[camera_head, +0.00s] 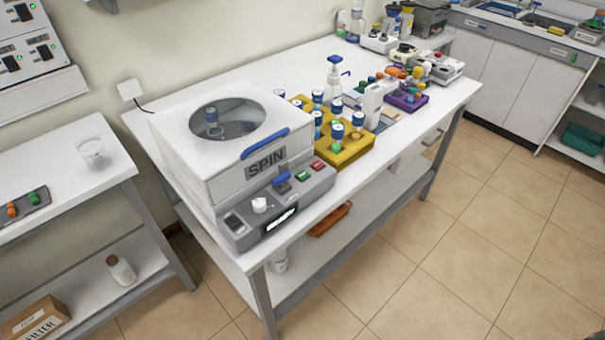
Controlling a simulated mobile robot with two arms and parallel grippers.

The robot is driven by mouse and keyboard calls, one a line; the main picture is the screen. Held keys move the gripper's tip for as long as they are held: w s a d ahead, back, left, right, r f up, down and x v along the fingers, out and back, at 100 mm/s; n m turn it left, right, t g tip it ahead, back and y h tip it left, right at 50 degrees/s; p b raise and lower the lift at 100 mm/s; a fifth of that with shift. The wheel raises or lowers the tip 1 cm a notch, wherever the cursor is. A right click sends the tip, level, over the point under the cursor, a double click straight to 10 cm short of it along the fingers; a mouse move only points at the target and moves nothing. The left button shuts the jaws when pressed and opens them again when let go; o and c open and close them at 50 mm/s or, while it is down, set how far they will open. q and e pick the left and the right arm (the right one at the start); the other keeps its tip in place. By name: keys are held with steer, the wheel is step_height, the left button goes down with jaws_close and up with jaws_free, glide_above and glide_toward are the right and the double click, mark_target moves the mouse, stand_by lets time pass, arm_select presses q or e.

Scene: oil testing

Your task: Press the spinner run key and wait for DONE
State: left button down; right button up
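The spinner (192,165) is a white box with the label SPIN on its front, standing at the near left end of the white table. Its lid is down, with a round window (240,112) through which a blue-capped tube (211,117) shows. The grey front panel (250,225) carries a green key (302,176), a red key (317,166), a white knob (260,205), a dark rocker switch (235,222) and a small lit display (280,219). The display text is too small to read. Neither of my grippers is in view.
A yellow rack (352,152) with several blue-capped tubes stands right of the spinner, close to it. A side table (70,190) is at left. The tiled floor in front is clear.

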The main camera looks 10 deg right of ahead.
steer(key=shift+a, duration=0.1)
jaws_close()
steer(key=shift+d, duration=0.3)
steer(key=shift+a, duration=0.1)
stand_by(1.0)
